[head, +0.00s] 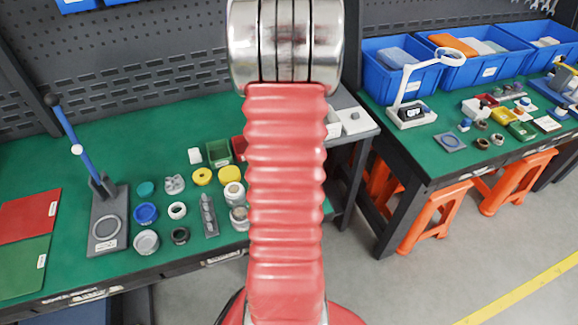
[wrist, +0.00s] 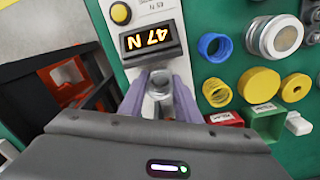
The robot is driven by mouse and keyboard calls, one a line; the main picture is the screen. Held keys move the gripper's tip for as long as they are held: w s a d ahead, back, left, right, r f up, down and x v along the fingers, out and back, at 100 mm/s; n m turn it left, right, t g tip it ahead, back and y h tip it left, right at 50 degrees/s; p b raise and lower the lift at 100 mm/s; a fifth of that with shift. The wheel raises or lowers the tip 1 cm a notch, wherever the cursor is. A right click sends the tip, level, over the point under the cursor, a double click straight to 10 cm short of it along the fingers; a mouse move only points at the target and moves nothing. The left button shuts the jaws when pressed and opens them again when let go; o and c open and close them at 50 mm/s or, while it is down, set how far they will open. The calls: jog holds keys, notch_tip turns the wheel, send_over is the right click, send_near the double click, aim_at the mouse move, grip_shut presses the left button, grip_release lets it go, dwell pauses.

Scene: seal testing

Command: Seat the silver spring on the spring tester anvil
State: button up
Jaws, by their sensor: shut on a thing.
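In the wrist view the silver spring (wrist: 160,84) is a short, hollow metal ring seen from its open end. It stands between the two purple-grey fingers of my gripper (wrist: 160,78), which are shut on it. In the head view my red arm covers the middle, and my gripper and the spring do not show.
Beside the tester in the wrist view are a blue ring (wrist: 213,47), a yellow ring (wrist: 216,92), a yellow disc (wrist: 258,85) and a green box (wrist: 264,122). A lever press (head: 107,220) stands left on the green bench. Another bench with blue bins (head: 402,70) is at right.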

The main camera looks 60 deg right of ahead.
jog(key=shift+f, duration=0.15)
jog(key=o, duration=1.2)
jog(key=shift+c, duration=0.2)
notch_tip(320, 180, up, 9)
dwell(0.6)
